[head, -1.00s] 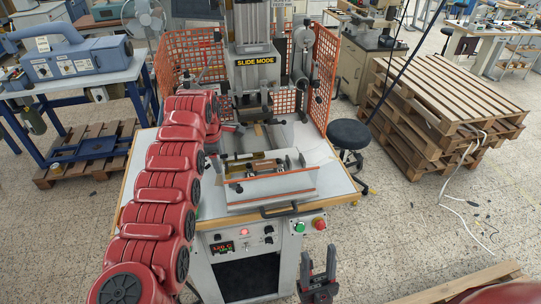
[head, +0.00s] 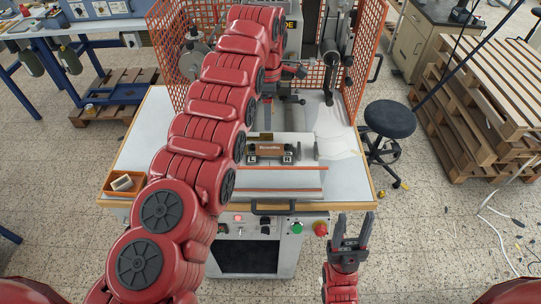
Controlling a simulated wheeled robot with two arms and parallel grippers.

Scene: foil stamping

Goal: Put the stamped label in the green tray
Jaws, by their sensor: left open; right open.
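I cannot make out the stamped label or a green tray in the head view; my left arm covers part of the table. A small brown and black fixture (head: 271,150) marked L and R sits on the press table. My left gripper (head: 299,72) is small and partly hidden at the press head, above and behind the fixture; it is open, and I see nothing held in it. My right gripper (head: 351,226) is open and empty, fingers up, in front of the table's front right corner.
An orange bin (head: 122,184) with a pale block stands at the table's left edge. Orange mesh guards (head: 339,60) flank the press. A black stool (head: 390,119) and stacked pallets (head: 485,110) are at right.

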